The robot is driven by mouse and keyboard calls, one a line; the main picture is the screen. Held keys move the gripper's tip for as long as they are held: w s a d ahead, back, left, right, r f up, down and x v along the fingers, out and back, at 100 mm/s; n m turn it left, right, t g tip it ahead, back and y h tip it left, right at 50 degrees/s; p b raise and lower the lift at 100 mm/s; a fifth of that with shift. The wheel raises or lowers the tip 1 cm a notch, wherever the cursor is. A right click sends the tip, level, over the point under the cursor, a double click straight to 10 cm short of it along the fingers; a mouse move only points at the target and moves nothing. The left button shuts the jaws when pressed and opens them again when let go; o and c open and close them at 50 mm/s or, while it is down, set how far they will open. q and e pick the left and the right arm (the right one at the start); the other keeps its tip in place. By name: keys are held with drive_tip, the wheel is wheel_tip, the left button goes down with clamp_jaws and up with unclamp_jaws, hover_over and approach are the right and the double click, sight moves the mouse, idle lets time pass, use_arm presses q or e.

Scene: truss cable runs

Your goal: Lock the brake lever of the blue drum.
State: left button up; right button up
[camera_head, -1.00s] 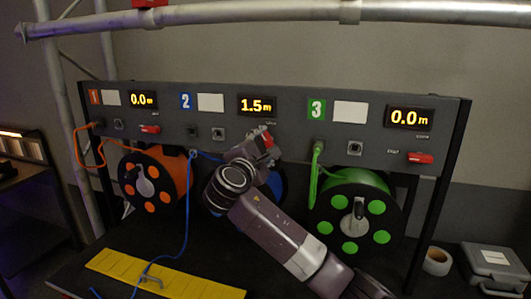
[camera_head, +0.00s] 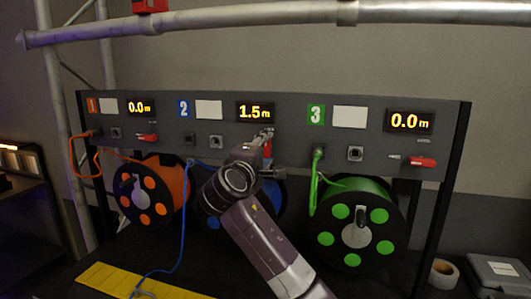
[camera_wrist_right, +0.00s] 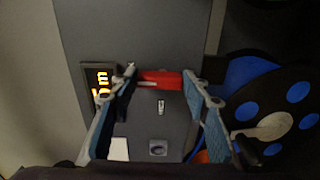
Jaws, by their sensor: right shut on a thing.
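The blue drum (camera_head: 273,210) hangs below panel section 2, largely hidden behind my right arm in the head view; it also shows in the right wrist view (camera_wrist_right: 245,75). Its red brake lever (camera_head: 267,149) points down the panel, just below the 1.5 m display (camera_head: 255,110). My right gripper (camera_head: 266,140) is at the lever. In the right wrist view the lever (camera_wrist_right: 160,80) lies between the two fingers (camera_wrist_right: 163,82), its length running from one to the other, and the gripper is shut on it. My left gripper is out of view.
An orange drum (camera_head: 135,193) is at left and a green drum (camera_head: 325,221) at right; their red levers (camera_head: 145,138) (camera_head: 424,162) lie sideways. A blue cable (camera_head: 184,215) hangs down to a yellow strip (camera_head: 110,279). A truss tube (camera_head: 230,18) crosses above.

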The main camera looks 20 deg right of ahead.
drive_tip(key=shift+f, duration=0.2)
drive_tip(key=o, duration=1.2)
drive_tip(key=shift+r, duration=0.15)
drive_tip(key=shift+c, duration=0.2)
drive_tip(key=shift+s, duration=0.1)
drive_tip(key=v, duration=1.2)
